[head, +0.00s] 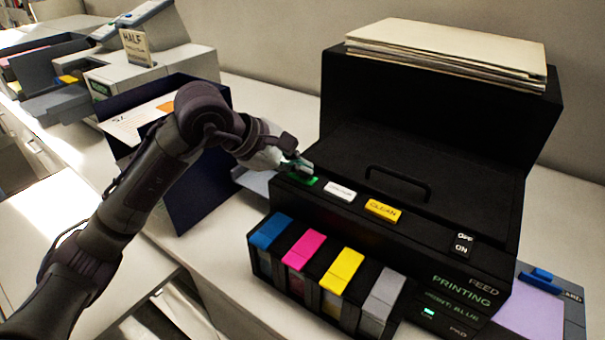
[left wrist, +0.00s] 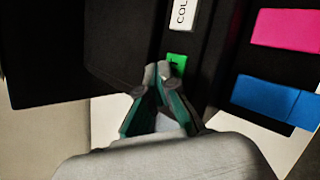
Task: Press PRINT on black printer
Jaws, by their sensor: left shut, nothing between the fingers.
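The black printer (head: 440,170) stands on the white table in the head view, with a row of buttons along its front top edge. A green button (head: 307,181) is at the left end of the row; its label is covered by my gripper. My left gripper (head: 303,165) is shut and empty, with its fingertips at the green button. In the left wrist view, the fingertips (left wrist: 160,75) overlap the lower part of the green button (left wrist: 177,62); I cannot tell whether they touch it. My right gripper is not in view.
A white button (head: 340,191), a yellow CLEAN button (head: 383,210) and an OFF/ON switch (head: 462,244) follow to the right. Ink cartridges (head: 343,270) stick out in front. Papers (head: 445,52) lie on top. A dark blue box (head: 200,185) stands behind my arm.

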